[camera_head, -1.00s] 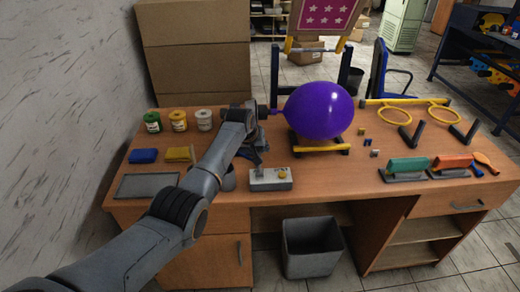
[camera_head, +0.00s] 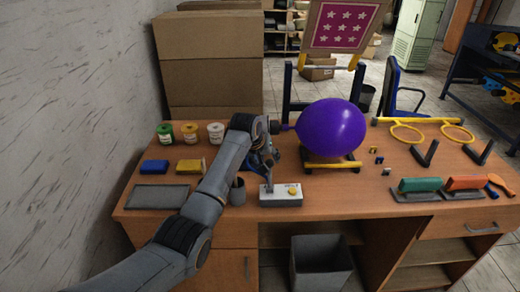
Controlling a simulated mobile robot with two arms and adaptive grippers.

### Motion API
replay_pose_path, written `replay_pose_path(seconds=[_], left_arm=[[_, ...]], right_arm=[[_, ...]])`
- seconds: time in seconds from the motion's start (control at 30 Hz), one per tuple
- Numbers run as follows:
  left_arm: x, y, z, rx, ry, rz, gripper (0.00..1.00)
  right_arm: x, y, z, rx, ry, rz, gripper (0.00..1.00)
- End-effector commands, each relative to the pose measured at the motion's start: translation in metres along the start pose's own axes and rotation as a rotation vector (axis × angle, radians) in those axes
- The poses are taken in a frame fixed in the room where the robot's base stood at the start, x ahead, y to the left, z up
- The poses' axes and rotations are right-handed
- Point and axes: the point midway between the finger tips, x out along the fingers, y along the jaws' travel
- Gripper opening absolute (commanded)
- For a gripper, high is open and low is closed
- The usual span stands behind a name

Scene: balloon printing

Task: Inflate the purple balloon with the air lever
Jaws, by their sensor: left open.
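The purple balloon (camera_head: 331,127) is round and swollen. It rests at the yellow cradle (camera_head: 333,165), its neck pointing left to a dark nozzle (camera_head: 279,127). My left gripper (camera_head: 264,163) is open, pointing down just above and behind the stick. Whether its fingers touch the stick is hard to tell. My right gripper is not in view.
On the wooden table (camera_head: 340,195), several paint pots (camera_head: 190,133), a blue block (camera_head: 154,167), a yellow block (camera_head: 191,166) and a grey tray (camera_head: 158,197) lie left. A dark cup (camera_head: 237,191) stands beside the lever box. Green (camera_head: 420,185) and orange (camera_head: 466,183) squeegee-like tools lie right.

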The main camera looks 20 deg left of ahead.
Motion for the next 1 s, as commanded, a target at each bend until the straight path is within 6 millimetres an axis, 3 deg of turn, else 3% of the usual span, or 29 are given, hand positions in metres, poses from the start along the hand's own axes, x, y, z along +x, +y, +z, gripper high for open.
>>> replay_pose_path(seconds=[0.4, 0.83, 1.0], left_arm=[[-0.063, -0.002, -0.002, -0.002, 0.005, 0.0, 0.52], [-0.073, -0.002, -0.001, -0.002, 0.003, 0.0, 0.52], [-0.065, -0.009, 0.013, 0.016, 0.005, -0.01, 0.17]], right_arm=[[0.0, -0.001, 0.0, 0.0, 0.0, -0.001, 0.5], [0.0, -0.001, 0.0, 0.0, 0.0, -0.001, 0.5], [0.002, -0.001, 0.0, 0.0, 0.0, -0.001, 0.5]])
